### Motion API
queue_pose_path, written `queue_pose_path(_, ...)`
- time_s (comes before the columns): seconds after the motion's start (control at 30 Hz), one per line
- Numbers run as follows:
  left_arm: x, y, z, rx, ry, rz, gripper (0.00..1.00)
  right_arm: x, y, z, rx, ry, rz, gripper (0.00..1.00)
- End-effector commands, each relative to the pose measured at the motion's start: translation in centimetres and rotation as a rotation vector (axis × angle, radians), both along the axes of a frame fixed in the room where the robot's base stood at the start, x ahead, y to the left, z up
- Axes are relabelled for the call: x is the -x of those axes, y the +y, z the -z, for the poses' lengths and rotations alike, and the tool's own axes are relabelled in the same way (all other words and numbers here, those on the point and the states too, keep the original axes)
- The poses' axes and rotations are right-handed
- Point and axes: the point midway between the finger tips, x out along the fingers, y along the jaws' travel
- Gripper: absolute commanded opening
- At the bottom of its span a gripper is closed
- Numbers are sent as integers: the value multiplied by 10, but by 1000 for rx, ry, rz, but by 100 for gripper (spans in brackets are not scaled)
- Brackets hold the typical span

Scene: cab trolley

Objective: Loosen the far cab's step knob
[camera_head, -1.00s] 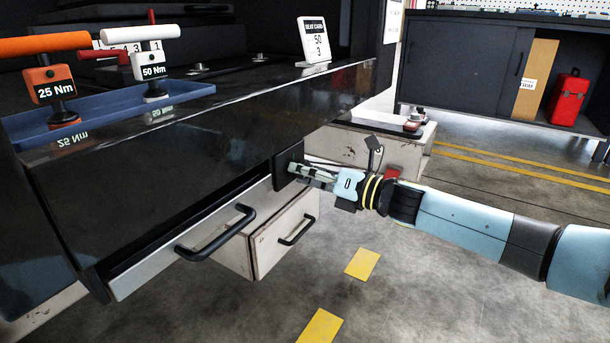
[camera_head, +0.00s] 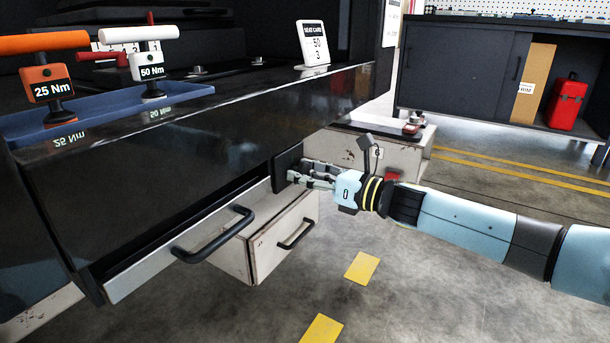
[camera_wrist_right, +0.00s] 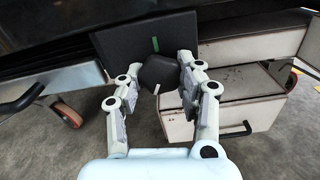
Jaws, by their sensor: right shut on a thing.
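The step knob (camera_wrist_right: 158,72) is a dark faceted knob on a black plate (camera_wrist_right: 120,42) with a green mark, ahead in the right wrist view. My right gripper (camera_wrist_right: 156,80) has a finger on each side of it and is shut on it. In the head view, my right gripper (camera_head: 300,176) reaches in from the right to the black plate (camera_head: 287,163) at the end of the long black panel. There its fingers hide most of the knob. My left gripper is not in view.
Pale drawers with black handles (camera_head: 214,236) sit below the black panel. Orange 25 Nm (camera_head: 48,83) and white 50 Nm (camera_head: 153,70) T-handles stand on a blue tray (camera_head: 95,113). A cabinet (camera_head: 455,70) stands behind; the floor at lower right is open.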

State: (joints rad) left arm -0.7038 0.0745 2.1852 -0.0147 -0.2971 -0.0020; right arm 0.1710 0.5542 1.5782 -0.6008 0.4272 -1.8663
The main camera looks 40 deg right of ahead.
Motion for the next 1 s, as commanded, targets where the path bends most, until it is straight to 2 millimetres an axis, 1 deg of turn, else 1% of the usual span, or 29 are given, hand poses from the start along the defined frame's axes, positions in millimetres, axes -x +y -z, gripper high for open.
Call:
queue_pose_path(0.03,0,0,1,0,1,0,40,2,0,4,3,7,0,3)
queue_pose_path(0.3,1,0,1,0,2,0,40,2,0,4,1,7,0,3)
queue_pose_path(0.33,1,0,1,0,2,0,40,2,0,4,1,7,0,39)
queue_pose_path(0.5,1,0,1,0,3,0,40,1,0,2,0,5,0,61)
queue_pose_path(0.73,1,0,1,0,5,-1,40,1,0,1,0,2,0,61)
queue_pose_path(0.83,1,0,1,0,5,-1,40,4,-2,1,-1,3,0,61)
queue_pose_path(0.93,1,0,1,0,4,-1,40,13,-5,2,1,5,-2,61)
queue_pose_path(1.0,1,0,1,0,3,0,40,24,-10,2,3,6,-2,61)
